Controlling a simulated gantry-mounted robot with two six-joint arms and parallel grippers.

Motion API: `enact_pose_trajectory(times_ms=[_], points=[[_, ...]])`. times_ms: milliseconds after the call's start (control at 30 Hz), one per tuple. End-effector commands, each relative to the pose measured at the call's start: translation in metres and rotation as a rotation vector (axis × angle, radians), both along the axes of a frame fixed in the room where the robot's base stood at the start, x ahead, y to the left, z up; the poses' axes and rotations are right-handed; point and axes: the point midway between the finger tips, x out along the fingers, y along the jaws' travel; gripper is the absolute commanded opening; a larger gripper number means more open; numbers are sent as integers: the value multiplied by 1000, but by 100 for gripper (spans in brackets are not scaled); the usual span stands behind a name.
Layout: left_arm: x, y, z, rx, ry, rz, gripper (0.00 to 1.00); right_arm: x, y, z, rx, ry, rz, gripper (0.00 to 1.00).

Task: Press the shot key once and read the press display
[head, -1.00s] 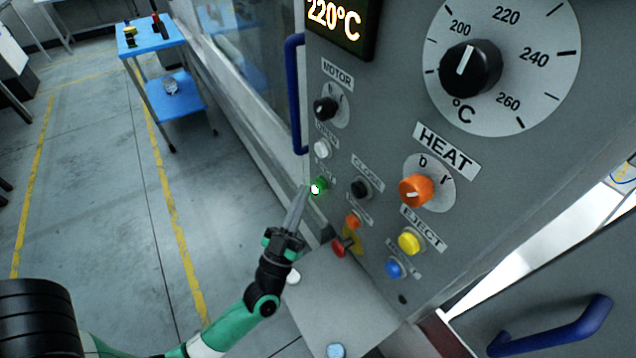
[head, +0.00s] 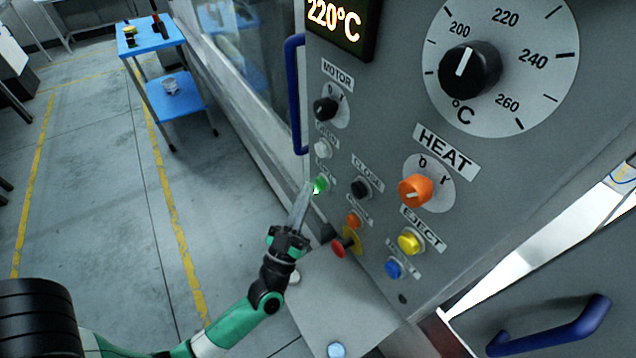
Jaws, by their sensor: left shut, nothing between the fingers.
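The press's grey control panel (head: 388,110) fills the right side. Its display (head: 340,22), cut off at the top, reads 220°C. A lit green key (head: 321,184) sits on the panel's left edge; its label is partly hidden and I cannot read it. My left gripper (head: 306,189) is shut and empty, its tips just left of the green key; I cannot tell whether they touch it. Other keys are white (head: 322,149), black (head: 360,187), orange (head: 354,220), yellow (head: 410,241) and blue (head: 395,267). I cannot tell which is the shot key. My right gripper is not in view.
A red knob (head: 339,248) sticks out below the orange key. Black motor (head: 325,108) and orange heat (head: 415,189) knobs and a large temperature dial (head: 470,69) are on the panel. A blue handle (head: 295,95) stands left of it. A blue cart (head: 185,102) stands behind, on open floor.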

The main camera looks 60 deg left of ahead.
Motion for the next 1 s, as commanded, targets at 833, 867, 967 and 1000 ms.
enact_pose_trajectory(times_ms=[833, 867, 967, 1000], points=[[9, 1, 0, 0, 0, 0, 0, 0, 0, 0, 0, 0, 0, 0], [9, 1, 0, 0, 0, 0, 0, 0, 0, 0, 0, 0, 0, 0], [9, 1, 0, -1, 1, 0, 0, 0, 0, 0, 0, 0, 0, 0], [9, 1, 0, -1, 1, 0, 0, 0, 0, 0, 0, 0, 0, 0]])
